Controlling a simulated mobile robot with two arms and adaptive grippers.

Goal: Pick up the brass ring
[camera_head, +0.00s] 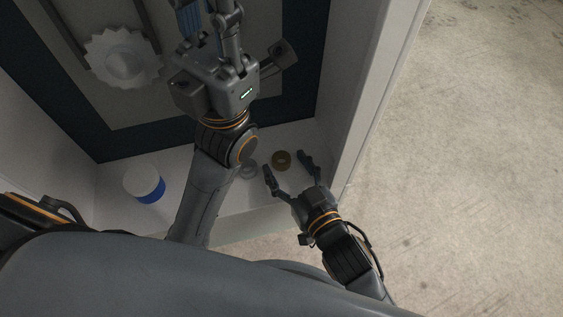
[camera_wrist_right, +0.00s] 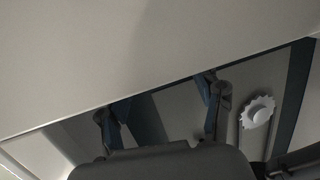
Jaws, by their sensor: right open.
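The brass ring (camera_head: 281,160) lies on the white ledge near the right side wall in the head view. My right gripper (camera_head: 284,162) is open, its fingertips on either side of the ring in the picture; I cannot tell how far above it they are. In the right wrist view the open fingers (camera_wrist_right: 160,108) show, but the ring does not. My left gripper (camera_head: 212,22) is by the top edge of the head view, beside a blue ribbed piece (camera_head: 188,20); whether it holds this is unclear.
A pale grey ring (camera_head: 248,170) lies left of the brass ring, close to my left arm. A white and blue round container (camera_head: 144,184) stands farther left. A white toothed wheel (camera_head: 122,60) is at upper left. The white side wall (camera_head: 375,90) rises close right of my right gripper.

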